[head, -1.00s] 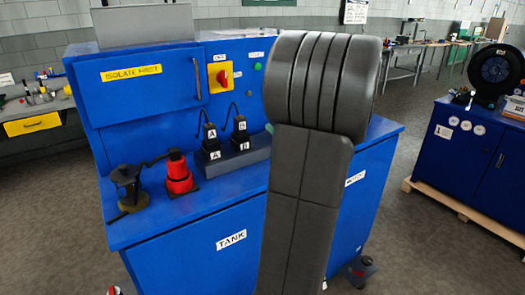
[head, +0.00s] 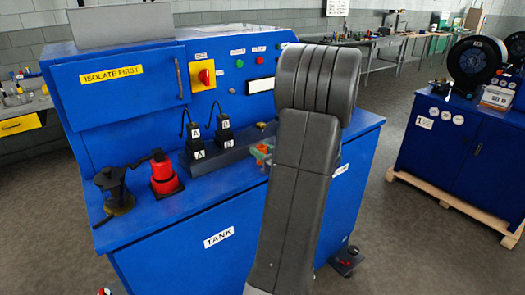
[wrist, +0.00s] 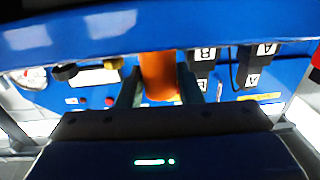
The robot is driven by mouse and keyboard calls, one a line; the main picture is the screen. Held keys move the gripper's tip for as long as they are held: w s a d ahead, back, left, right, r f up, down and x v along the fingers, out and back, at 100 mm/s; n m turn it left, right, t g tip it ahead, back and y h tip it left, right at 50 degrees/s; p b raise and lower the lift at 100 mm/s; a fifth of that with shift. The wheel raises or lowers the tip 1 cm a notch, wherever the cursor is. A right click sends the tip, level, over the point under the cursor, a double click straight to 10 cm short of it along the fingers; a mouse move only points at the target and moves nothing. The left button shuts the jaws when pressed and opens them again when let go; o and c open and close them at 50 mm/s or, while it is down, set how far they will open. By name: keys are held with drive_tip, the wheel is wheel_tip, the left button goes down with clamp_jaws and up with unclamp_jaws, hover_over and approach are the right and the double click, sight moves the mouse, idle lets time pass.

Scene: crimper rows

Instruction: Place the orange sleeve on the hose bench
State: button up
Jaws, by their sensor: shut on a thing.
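The orange sleeve (wrist: 159,76) is between the two dark fingers of my gripper (wrist: 160,88) in the wrist view, and the gripper is shut on it. In the head view my arm hides most of the gripper; a small orange and green patch (head: 262,150) shows at the arm's left edge, over the blue tank bench. A second blue bench (head: 458,150) at the right carries black reels (head: 476,60) and a small box (head: 497,97); I cannot tell by a label whether it is the hose bench.
The tank bench (head: 250,225) stands close in front. On it are a red bottle-shaped thing (head: 163,175), a dark fitting (head: 115,190) and two black plugs marked A and B (head: 223,135). Open floor (head: 400,235) lies between the benches. The right bench stands on a wooden pallet (head: 450,205).

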drive_tip(key=shift+f+b, duration=0.2)
drive_tip(key=shift+b, duration=0.1)
drive_tip(key=o, duration=1)
drive_tip(key=shift+r, duration=0.15)
